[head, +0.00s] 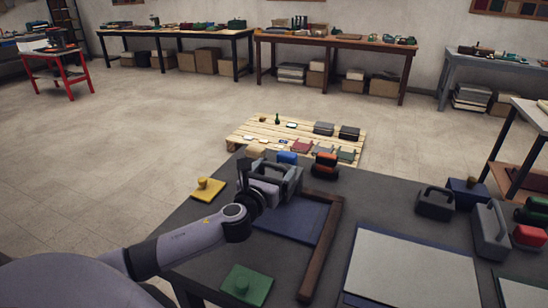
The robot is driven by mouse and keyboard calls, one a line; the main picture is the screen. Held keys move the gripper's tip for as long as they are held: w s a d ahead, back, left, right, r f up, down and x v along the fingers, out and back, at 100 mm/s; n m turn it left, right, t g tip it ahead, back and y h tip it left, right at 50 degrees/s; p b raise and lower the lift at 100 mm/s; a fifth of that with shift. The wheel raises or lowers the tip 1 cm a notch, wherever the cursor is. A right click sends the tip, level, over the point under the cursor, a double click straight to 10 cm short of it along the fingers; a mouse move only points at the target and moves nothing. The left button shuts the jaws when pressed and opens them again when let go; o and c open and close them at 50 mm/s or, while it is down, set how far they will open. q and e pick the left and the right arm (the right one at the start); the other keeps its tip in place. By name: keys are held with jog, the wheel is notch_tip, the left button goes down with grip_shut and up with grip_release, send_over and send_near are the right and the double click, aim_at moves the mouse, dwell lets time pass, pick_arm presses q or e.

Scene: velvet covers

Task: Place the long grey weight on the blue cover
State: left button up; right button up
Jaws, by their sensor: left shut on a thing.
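A grey block with a raised handle, which I take for the long grey weight (288,186), is at the far left of the dark table. My left gripper (247,177) is at its left side and shut on it; the finger contact is partly hidden. A flat dark blue panel (292,219), likely the blue cover, lies just nearer than the weight. I cannot tell whether the weight touches the table or the panel. A smaller blue piece with a dark knob (466,190) lies at the right. My right gripper is not in view.
A brown wooden strip (322,245) borders the panel's right side. Yellow (207,189) and green (246,285) knobbed pieces lie near the left edge. Orange-and-black blocks (325,165) stand behind. Dark (434,205) and grey (490,232) handled weights stand right, beyond a pale board (410,272).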

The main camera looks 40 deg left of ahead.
pick_arm(q)
jog(key=shift+f+b, duration=0.45)
jog(key=shift+f, duration=1.15)
jog(key=shift+f+b, duration=0.85)
jog(key=shift+f, duration=1.25)
jog(key=shift+f, duration=0.2)
jog(key=o, duration=1.9)
jog(key=shift+f, duration=0.2)
jog(key=shift+c, duration=0.2)
jog(key=shift+r, duration=0.1)
jog(key=v, duration=1.2)
jog(key=shift+r, duration=0.1)
